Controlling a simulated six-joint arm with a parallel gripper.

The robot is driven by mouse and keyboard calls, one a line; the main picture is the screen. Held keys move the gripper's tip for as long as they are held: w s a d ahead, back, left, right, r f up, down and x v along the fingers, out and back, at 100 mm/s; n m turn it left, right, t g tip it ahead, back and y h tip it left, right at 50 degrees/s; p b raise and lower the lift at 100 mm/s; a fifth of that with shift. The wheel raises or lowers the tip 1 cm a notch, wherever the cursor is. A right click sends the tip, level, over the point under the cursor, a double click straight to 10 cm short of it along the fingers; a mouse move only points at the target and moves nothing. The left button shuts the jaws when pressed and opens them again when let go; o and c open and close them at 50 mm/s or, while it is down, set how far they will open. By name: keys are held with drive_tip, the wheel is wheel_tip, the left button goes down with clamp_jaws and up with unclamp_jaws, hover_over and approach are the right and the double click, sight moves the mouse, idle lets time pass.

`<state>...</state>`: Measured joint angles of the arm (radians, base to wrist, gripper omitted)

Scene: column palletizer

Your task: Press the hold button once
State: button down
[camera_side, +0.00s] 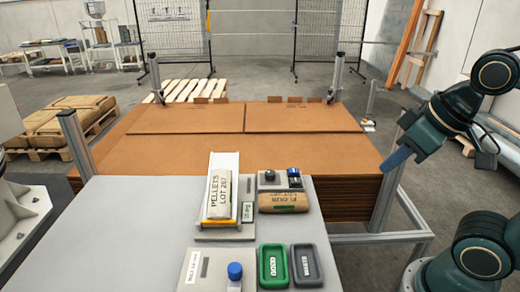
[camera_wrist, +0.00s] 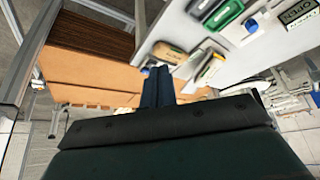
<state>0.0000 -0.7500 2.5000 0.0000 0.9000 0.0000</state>
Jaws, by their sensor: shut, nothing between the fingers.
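A small grey control box (camera_side: 282,186) stands on the grey table, behind the flour bag. On it are a dark round knob or button (camera_side: 269,176) and a blue-and-black part (camera_side: 294,177). I cannot read which of them is the hold button. My gripper (camera_side: 390,163) has blue fingers and hangs to the right of the box, in the air over the right side of the cardboard stack, apart from the box. In the wrist view the fingers (camera_wrist: 158,84) are together and empty. The control box is not clear there, near or behind the fingertips.
A flour bag (camera_side: 284,202) lies right in front of the box. A pellets bag (camera_side: 219,194) lies on a white chute to the left. Brown cardboard (camera_side: 190,151) lies behind the table.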

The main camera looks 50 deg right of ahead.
drive_tip(key=shift+w, duration=0.1)
idle(0.5)
drive_tip(key=m+t+h, duration=0.1)
drive_tip(key=m+t, duration=0.2)
drive_tip(key=m, duration=0.8)
hover_over(296, 172)
wheel_tip(296, 172, down, 8)
drive_tip(key=shift+r, duration=0.2)
drive_tip(key=shift+f, duration=0.2)
drive_tip(key=shift+f, duration=4.2)
